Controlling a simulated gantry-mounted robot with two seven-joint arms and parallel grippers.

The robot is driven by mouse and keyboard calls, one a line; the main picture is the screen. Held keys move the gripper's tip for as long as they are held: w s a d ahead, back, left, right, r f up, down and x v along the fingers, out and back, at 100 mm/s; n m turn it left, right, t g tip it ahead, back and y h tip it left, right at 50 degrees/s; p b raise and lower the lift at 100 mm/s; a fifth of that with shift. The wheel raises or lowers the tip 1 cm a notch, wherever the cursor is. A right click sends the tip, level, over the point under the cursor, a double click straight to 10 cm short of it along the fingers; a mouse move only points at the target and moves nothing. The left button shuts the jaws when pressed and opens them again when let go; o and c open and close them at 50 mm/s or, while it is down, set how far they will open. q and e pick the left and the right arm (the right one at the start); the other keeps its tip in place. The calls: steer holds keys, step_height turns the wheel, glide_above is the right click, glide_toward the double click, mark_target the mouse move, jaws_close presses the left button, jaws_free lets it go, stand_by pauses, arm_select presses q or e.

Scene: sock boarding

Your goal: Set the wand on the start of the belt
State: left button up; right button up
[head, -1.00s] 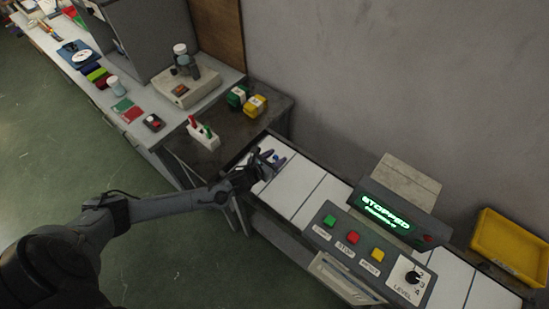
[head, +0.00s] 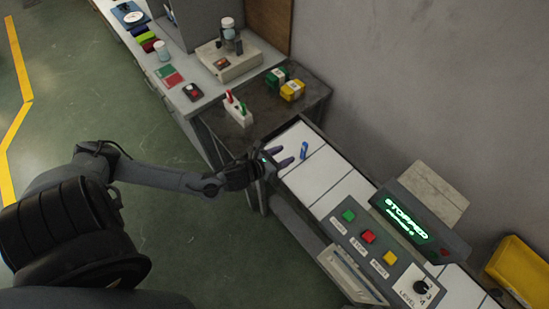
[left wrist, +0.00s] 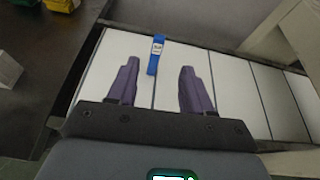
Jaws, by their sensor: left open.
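The wand is a small blue stick with a white label (left wrist: 156,54). It lies on the white belt panels near the far-left end of the belt (head: 336,184). In the head view the wand (head: 304,150) shows just past my left gripper's fingertips. My left gripper (head: 284,157) is open, its purple fingers apart and empty. In the left wrist view the wand lies ahead of the gap between the fingertips (left wrist: 158,72), apart from both. I do not see my right gripper.
A control panel (head: 375,243) with green, red and yellow buttons stands beside the belt, under a display reading STOPPED (head: 412,219). A dark table with green (head: 277,78) and yellow blocks (head: 292,90) and a white holder (head: 237,111) adjoins the belt. A yellow bin (head: 517,270) is at right.

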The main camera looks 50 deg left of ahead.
arm_select(q)
steer(key=s+d+n+g, duration=0.6)
steer(key=d+n, duration=0.5)
steer(key=n, duration=0.6)
steer(key=s+d+r+n+g, duration=0.2)
steer(key=s+r+n+g, duration=0.2)
steer(key=s+n, duration=0.8)
steer(key=n, duration=0.4)
steer(key=shift+d+r, duration=0.1)
steer(key=shift+r, duration=0.05)
